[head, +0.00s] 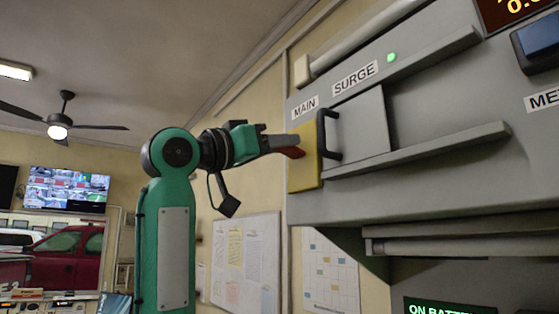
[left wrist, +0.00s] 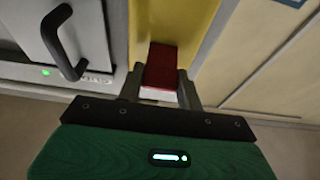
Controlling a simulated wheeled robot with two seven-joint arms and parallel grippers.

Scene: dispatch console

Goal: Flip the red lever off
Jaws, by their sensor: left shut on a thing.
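The red lever (head: 293,152) sticks out from a yellow plate (head: 306,165) on the left end of the grey console. In the left wrist view the red lever (left wrist: 161,66) sits between the two fingers, in front of the yellow plate (left wrist: 171,20). My left gripper (head: 284,144) is shut on the lever; its fingers also show in the left wrist view (left wrist: 160,90). The fingers partly hide the lever in the head view. My right gripper is in neither view.
A black handle (head: 331,135) on a grey sliding panel is close beside the yellow plate. Grey rails (head: 420,150) run along the console (head: 310,205). Labels MAIN (head: 305,107) and SURGE (head: 355,76) and a lit green light (head: 392,57) are above.

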